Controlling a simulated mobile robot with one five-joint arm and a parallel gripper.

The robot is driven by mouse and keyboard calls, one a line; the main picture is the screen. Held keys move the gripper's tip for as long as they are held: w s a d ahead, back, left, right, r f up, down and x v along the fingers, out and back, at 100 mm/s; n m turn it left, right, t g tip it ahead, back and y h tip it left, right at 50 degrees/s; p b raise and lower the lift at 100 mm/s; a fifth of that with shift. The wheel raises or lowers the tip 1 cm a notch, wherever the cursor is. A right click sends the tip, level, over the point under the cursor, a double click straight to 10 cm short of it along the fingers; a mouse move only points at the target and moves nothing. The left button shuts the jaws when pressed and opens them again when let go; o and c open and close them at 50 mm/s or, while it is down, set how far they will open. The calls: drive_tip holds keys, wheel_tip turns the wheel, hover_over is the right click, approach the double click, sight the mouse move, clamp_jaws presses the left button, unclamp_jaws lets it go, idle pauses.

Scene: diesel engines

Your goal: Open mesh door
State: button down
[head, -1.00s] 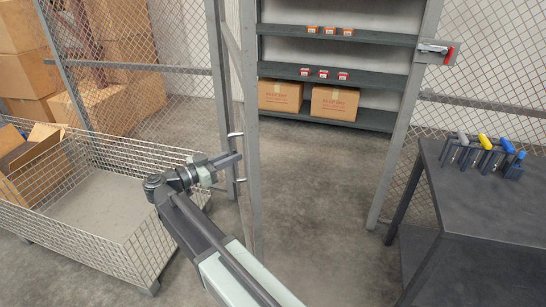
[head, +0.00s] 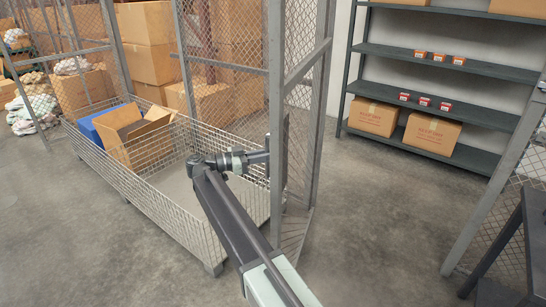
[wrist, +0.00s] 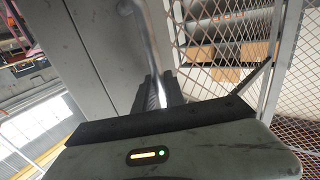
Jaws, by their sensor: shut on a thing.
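The grey-framed mesh door (head: 306,50) stands swung open beside the wire basket and shows at a steep angle in the head view. In the head view, my gripper (head: 268,157) is at the door's near upright, at about mid-height. In the wrist view, a shiny metal bar handle (wrist: 146,45) runs along a flat grey door upright (wrist: 95,50). The dark jaws of my gripper (wrist: 157,93) are shut on this handle. The door's mesh (wrist: 222,45) shows to the right of it. The exact jaw contact is partly hidden by the gripper body.
A wire basket (head: 170,215) holding an open carton (head: 132,137) and a blue item (head: 98,124) stands left of the door. The doorway shows dark shelves (head: 455,105) with boxes. A dark table (head: 535,245) is at the right edge. Bare floor (head: 380,235) lies between.

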drive_tip(key=shift+s, duration=0.15)
drive_tip(key=c, duration=1.4)
unclamp_jaws()
drive_tip(key=shift+d, duration=0.1)
drive_tip(key=v, duration=0.7)
drive_tip(key=shift+a, duration=0.4)
drive_tip(key=shift+s, duration=0.1)
drive_tip(key=shift+c, duration=0.4)
